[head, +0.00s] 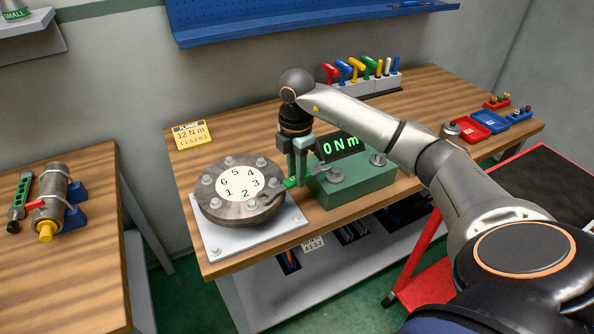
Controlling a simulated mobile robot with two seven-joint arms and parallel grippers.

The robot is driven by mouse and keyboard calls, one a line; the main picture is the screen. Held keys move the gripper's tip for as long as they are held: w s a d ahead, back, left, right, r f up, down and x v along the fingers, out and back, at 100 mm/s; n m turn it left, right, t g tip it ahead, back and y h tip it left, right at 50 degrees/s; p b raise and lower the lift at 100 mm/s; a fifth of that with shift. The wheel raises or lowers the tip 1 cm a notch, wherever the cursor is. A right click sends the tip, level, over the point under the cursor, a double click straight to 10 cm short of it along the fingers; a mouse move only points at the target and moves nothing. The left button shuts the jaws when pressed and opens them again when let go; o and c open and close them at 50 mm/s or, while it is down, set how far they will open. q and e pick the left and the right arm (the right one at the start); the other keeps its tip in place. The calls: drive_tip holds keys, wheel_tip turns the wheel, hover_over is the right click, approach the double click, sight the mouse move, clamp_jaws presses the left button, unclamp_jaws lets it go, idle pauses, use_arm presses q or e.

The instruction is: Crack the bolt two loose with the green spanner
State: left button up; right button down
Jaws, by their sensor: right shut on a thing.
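A round grey flange (217,202) lies on a white plate on the bench, with a white dial numbered 1 to 6 and bolts around its rim. Bolt two (252,205) stands beside the number 2 at the flange's front right. My right gripper (297,179) points down at the right of the flange, shut on the green spanner (289,183). My left gripper is not in view.
A green block (352,184) with a display reading 0 Nm stands just right of the spanner. A yellow card (190,135) reads 12 Nm. A rack of coloured-handled tools (368,84) stands behind. A second bench (90,270) with a pipe is at left.

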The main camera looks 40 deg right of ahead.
sight(283, 186)
drive_tip(key=shift+w+a+p, duration=0.15)
drive_tip(key=shift+a+p, duration=0.45)
drive_tip(key=shift+a, duration=1.1)
idle(0.6)
